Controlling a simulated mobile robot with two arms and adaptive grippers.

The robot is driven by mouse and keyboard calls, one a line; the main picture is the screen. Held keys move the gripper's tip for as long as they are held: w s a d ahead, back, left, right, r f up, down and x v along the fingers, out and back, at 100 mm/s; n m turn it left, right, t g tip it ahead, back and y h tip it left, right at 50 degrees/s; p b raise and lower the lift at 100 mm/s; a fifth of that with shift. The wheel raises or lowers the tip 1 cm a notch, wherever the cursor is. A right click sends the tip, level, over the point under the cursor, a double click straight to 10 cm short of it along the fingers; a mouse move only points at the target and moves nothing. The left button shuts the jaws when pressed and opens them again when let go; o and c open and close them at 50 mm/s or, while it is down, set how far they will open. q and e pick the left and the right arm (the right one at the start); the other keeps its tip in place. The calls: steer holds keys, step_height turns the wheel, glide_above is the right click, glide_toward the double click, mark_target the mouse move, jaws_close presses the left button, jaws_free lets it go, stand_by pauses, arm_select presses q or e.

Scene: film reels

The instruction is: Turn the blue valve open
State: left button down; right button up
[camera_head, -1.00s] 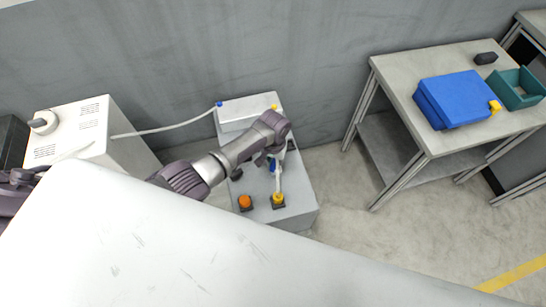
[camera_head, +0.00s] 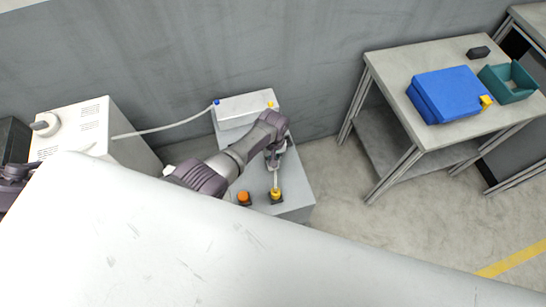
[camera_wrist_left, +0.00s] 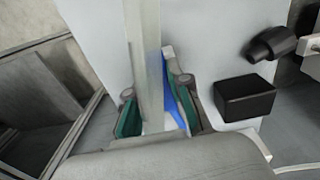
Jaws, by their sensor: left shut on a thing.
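The blue valve handle (camera_wrist_left: 172,92) is a narrow blue piece beside a pale upright bar in the left wrist view. My left gripper (camera_wrist_left: 156,110) has its teal-padded fingers on either side of the bar and handle, shut on the handle. Part of the handle is hidden behind the bar. In the head view my left gripper (camera_head: 274,160) reaches down over the grey cabinet (camera_head: 295,180) and hides the blue handle there.
A yellow knob (camera_head: 277,194) and an orange knob (camera_head: 243,197) sit at the cabinet's near edge. A pale box (camera_head: 245,108) with a hose (camera_head: 165,129) stands behind. A table (camera_head: 400,85) with a blue case (camera_head: 448,95) and a teal bin (camera_head: 512,84) is at right.

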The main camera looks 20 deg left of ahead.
arm_select(q)
steer(key=shift+w, duration=0.15)
steer(key=c, duration=1.1)
jaws_free()
steer(key=shift+r, duration=0.1)
step_height(320, 180, up, 12)
steer(key=shift+f, duration=0.1)
